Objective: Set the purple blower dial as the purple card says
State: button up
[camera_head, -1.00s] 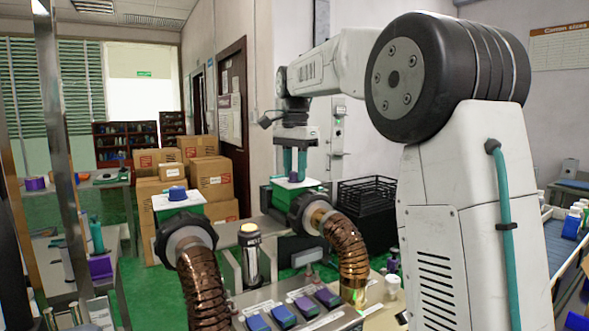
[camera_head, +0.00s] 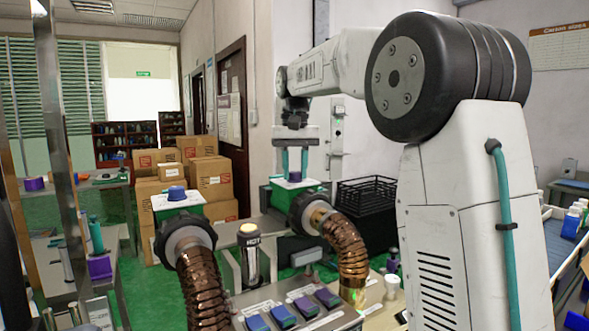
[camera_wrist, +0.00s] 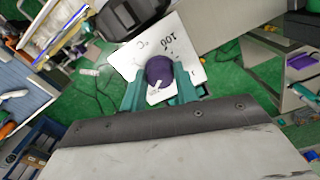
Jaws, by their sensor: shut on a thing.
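The purple blower dial (camera_wrist: 160,70) is a round dark purple knob on a white plate in the wrist view, with a pale pointer mark on its near side. It shows small in the head view (camera_head: 295,177), on top of the right-hand green and white blower box (camera_head: 311,185). My gripper (camera_head: 294,172) points down with its teal fingers on either side of the dial, shut on it; the fingers also show in the wrist view (camera_wrist: 160,84). The plate carries black markings, among them "100", upside down and partly hidden. I cannot make out a purple card.
A blue dial (camera_head: 177,193) sits on the left-hand blower box. Copper hoses (camera_head: 347,250) with black collars rise in front of both boxes. A dark cylinder with a yellow top (camera_head: 249,247) stands between them. A black crate (camera_head: 367,197) is to the right, close behind.

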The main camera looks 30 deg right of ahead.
aim_at(295, 172)
jog(key=n, duration=0.6)
jog(key=shift+r, duration=0.1)
jog(key=n, duration=0.7)
dwell(0.4)
jog(key=o, duration=1)
jog(key=shift+d+r, duration=0.1)
notch_tip(295, 172, up, 8)
jog(key=shift+f, duration=0.2)
